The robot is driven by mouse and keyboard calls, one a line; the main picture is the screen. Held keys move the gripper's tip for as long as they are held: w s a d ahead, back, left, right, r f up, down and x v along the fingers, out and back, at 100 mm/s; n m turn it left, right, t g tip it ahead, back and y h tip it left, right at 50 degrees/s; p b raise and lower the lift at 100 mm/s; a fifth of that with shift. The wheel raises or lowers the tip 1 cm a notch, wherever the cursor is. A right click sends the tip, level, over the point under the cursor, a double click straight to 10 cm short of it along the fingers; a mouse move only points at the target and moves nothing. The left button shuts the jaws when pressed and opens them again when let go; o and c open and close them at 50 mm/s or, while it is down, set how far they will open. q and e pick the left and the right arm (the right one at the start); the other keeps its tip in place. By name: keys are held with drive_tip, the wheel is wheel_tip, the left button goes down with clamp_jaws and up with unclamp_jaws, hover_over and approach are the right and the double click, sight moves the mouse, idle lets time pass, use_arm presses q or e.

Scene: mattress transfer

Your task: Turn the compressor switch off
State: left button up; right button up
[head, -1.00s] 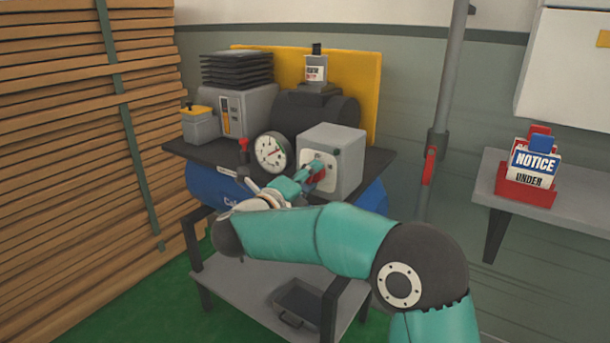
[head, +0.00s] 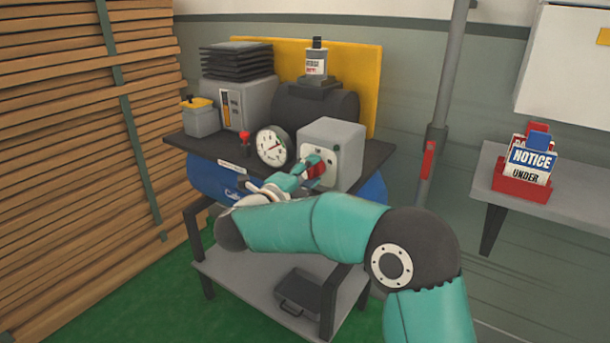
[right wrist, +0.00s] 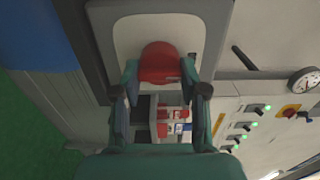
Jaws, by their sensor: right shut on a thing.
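The compressor stands on a dark-topped bench, with its grey switch box (head: 345,150) at the front right. A red switch knob (head: 317,171) sits on the light plate on the box's front. My right gripper (head: 309,166) is at this knob, its fingers on either side of it. In the right wrist view the red knob (right wrist: 159,60) lies between the two teal fingertips, and the gripper is shut on it. The knob's markings are too small or hidden to read. My left gripper is in neither view now.
A round pressure gauge (head: 272,146) and a small red-topped valve (head: 245,140) are left of the switch box. A grey post (head: 443,110) and a shelf with a red notice holder (head: 522,183) stand to the right. Stacked timber (head: 70,150) fills the left.

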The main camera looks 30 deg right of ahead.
drive_tip(key=o, duration=1.2)
drive_tip(key=shift+d, duration=0.2)
drive_tip(key=shift+c, duration=0.2)
drive_tip(key=shift+a, duration=0.1)
drive_tip(key=shift+s+a, duration=0.15)
drive_tip(key=shift+a, duration=0.4)
drive_tip(key=v, duration=1)
drive_tip(key=shift+s+a+f, duration=0.2)
drive_tip(key=shift+a, duration=0.1)
